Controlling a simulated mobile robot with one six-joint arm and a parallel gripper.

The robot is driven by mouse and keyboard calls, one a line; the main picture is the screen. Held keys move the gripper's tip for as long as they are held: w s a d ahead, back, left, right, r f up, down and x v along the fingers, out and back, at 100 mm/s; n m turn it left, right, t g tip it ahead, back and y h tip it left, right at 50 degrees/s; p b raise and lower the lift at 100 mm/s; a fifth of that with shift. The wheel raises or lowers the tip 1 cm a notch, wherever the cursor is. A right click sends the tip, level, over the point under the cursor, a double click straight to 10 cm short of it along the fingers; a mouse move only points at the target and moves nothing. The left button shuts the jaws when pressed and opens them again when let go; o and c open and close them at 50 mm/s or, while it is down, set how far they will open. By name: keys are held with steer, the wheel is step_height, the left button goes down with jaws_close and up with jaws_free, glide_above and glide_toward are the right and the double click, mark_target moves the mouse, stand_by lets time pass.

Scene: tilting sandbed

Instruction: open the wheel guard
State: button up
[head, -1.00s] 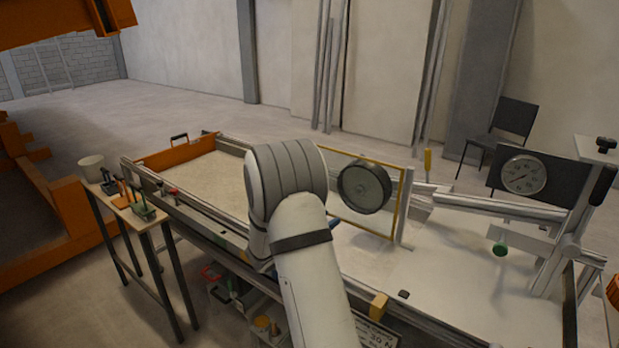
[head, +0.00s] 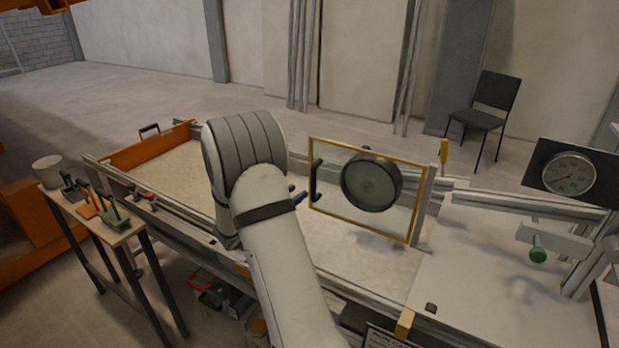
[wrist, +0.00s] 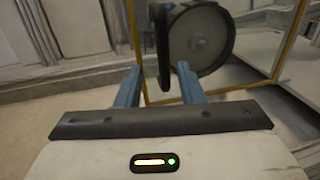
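The wheel guard (head: 345,210) is a clear panel in a yellow frame, standing upright over the sandbed. Its yellow frame also shows in the wrist view (wrist: 133,28). A black bar handle (head: 316,181) sits near its left edge. A dark round wheel (head: 371,183) shows through the panel. My gripper (wrist: 157,78) is open, with its two blue fingers spread. In the wrist view the handle (wrist: 162,48) appears between and beyond the fingertips; I cannot tell whether they touch it. In the head view my arm hides most of the gripper; a blue fingertip (head: 298,197) shows left of the handle.
The sandbed (head: 178,170) runs behind my arm, with an orange end wall (head: 145,152). A side table (head: 118,232) with tools stands at the left. A gauge (head: 570,176) and a green knob (head: 538,255) are at the right. A chair (head: 485,112) stands behind.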

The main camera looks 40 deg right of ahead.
mark_target(314, 196)
steer(key=p+x, duration=0.2)
steer(key=x, duration=0.6)
steer(key=shift+s+d, duration=0.1)
steer(key=shift+s, duration=0.05)
steer(key=shift+c, duration=0.2)
steer(key=shift+r, duration=0.1)
jaws_close()
